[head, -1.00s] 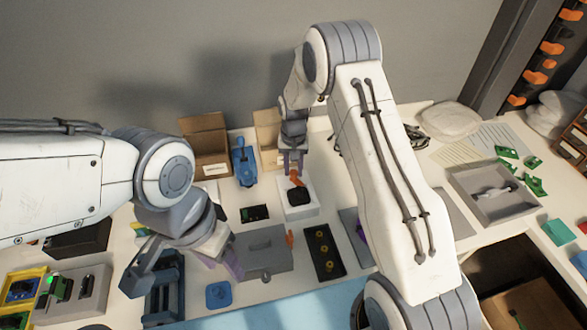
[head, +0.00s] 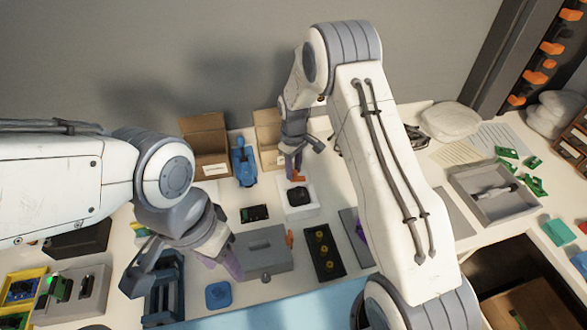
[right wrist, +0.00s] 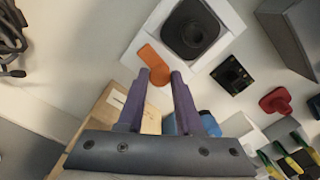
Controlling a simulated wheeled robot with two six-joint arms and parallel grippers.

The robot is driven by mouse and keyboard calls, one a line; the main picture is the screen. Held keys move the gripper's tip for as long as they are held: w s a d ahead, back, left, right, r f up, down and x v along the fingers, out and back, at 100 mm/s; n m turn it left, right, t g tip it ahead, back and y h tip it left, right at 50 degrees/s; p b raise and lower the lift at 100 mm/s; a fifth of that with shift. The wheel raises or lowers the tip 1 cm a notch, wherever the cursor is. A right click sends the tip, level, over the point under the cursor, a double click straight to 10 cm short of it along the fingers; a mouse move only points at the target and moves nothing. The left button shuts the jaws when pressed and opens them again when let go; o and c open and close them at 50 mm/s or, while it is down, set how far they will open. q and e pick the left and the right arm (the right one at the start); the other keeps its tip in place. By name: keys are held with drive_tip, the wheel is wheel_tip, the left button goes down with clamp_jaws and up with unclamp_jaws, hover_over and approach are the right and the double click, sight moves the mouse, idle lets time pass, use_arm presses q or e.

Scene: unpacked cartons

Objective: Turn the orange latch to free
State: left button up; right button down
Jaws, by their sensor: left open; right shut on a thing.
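An orange latch (head: 299,178) sits at the back edge of a white plate (head: 301,212) that carries a black square part (head: 298,196). In the right wrist view the latch (right wrist: 152,58) lies beside the black part (right wrist: 192,30), its round end between my fingertips. My right gripper (head: 292,170) is shut on the latch; its purple fingers (right wrist: 161,76) cover little of it. My left gripper (head: 236,268) is open, over the left side of a grey box (head: 268,240).
A black tray with yellow rings (head: 325,268) lies right of the grey box. A blue clamp-like tool (head: 244,165) and cardboard cartons (head: 205,140) stand behind. A grey tray (head: 503,209) is at the right. A blue block (head: 219,294) lies in front.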

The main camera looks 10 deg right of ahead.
drive_tip(key=shift+r+n, duration=0.1)
drive_tip(key=shift+n, duration=1)
drive_tip(key=shift+w, duration=0.1)
drive_tip(key=c, duration=0.6)
unclamp_jaws()
wheel_tip(320, 180, up, 10)
drive_tip(key=shift+r+b, duration=0.2)
drive_tip(key=shift+b, duration=0.45)
drive_tip(key=shift+a, duration=0.1)
